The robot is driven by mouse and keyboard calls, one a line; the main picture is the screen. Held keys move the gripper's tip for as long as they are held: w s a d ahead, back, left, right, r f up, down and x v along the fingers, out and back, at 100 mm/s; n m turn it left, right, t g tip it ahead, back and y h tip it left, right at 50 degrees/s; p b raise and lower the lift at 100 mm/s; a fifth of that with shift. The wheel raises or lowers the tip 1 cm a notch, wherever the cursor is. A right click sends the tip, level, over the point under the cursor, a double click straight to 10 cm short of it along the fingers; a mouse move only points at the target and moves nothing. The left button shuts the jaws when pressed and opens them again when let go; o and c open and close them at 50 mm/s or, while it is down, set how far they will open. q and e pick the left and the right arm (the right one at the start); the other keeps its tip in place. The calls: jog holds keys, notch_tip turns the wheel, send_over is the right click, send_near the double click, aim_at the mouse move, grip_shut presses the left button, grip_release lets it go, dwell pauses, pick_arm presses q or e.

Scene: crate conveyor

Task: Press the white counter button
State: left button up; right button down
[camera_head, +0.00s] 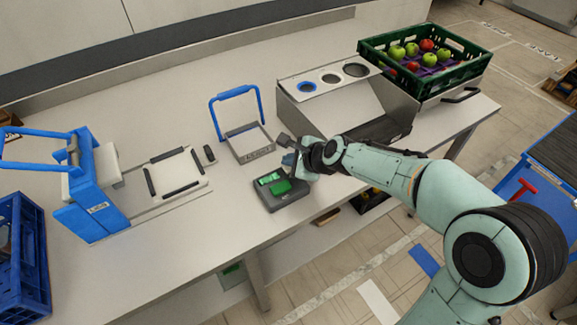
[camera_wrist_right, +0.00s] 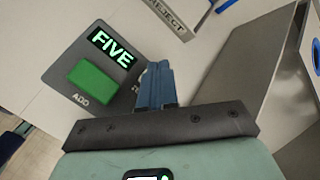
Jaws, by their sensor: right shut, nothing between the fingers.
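The counter (camera_head: 290,200) is a dark grey box near the front edge of the table. In the right wrist view its panel (camera_wrist_right: 62,62) has a lit display (camera_wrist_right: 111,45) reading "FIVE" and a big green button (camera_wrist_right: 92,82) labelled "ADD". No white button shows; my fingers cover the panel's right part, where a partly hidden label begins. My right gripper (camera_head: 288,160), with blue fingers (camera_wrist_right: 155,84), is shut and empty at the counter's right side. I cannot tell whether it touches anything. My left gripper is not in view.
A grey tray with a blue handle (camera_head: 235,92), marked "REJECT", stands behind the counter. A metal chute stand (camera_head: 310,90) with round holes is at the right, beside a green crate (camera_head: 460,73) of apples. A blue-handled press (camera_head: 90,212) and blue crate (camera_head: 30,270) are left.

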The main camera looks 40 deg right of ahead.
pick_arm(q)
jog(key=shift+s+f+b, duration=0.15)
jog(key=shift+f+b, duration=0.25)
jog(key=shift+b, duration=0.05)
pick_arm(e)
jog(key=shift+f, duration=0.55)
jog(key=shift+r, duration=0.1)
pick_arm(q)
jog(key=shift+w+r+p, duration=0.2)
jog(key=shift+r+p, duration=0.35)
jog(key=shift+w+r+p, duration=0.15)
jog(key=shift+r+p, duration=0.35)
jog(key=shift+p, duration=0.05)
pick_arm(e)
jog(key=shift+r, duration=0.85)
jog(key=shift+r+p, duration=0.45)
jog(key=shift+r, duration=0.05)
notch_tip(320, 180, up, 4)
jog(key=p, duration=0.4)
jog(key=shift+r, duration=0.15)
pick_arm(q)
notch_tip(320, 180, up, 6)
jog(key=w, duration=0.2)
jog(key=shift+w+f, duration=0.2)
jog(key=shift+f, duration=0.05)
pick_arm(e)
jog(key=shift+w, duration=0.1)
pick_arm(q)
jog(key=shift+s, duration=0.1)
